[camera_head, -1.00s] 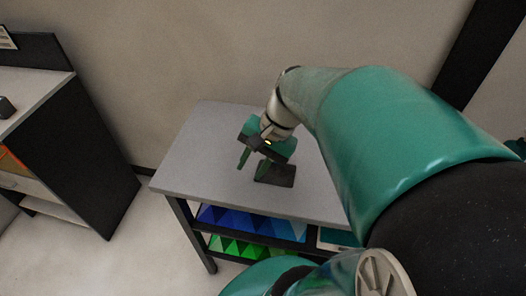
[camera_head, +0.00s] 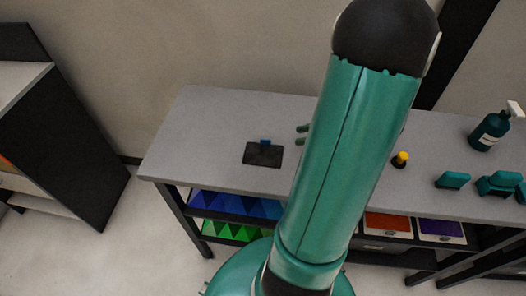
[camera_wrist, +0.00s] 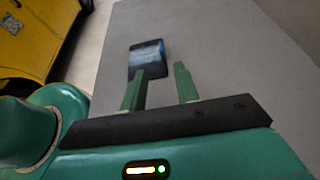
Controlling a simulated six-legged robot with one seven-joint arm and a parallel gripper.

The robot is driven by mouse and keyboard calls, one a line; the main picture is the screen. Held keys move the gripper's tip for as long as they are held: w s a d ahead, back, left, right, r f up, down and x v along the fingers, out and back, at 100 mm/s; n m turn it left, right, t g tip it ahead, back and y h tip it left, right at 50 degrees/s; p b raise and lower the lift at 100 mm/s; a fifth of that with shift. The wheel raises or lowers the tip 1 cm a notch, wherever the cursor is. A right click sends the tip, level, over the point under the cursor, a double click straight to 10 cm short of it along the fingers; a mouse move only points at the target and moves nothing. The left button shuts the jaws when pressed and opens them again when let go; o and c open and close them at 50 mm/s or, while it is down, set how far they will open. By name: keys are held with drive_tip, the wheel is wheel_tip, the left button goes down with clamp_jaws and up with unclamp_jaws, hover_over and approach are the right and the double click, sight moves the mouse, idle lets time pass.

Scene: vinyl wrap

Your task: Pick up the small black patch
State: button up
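The small black patch (camera_head: 263,155) lies flat on the left part of the grey table. A small blue bit shows at its far edge. In the wrist view the patch (camera_wrist: 146,62) lies beyond the left fingertip, with a bluish tint along its right side.
The grey table (camera_head: 195,125) is clear around the patch. To the right stand a yellow-topped item (camera_head: 400,159), teal pieces (camera_head: 453,180) and a dark teal bottle (camera_head: 489,132). Blue (camera_head: 235,205) and green (camera_head: 228,230) patterned items fill the shelves below. A dark cabinet stands at left.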

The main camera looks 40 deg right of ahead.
sight(267, 140)
drive_tip(key=x, duration=1.1)
drive_tip(key=shift+w+f, duration=0.2)
drive_tip(key=shift+w, duration=0.1)
drive_tip(key=shift+c, duration=0.2)
clamp_jaws()
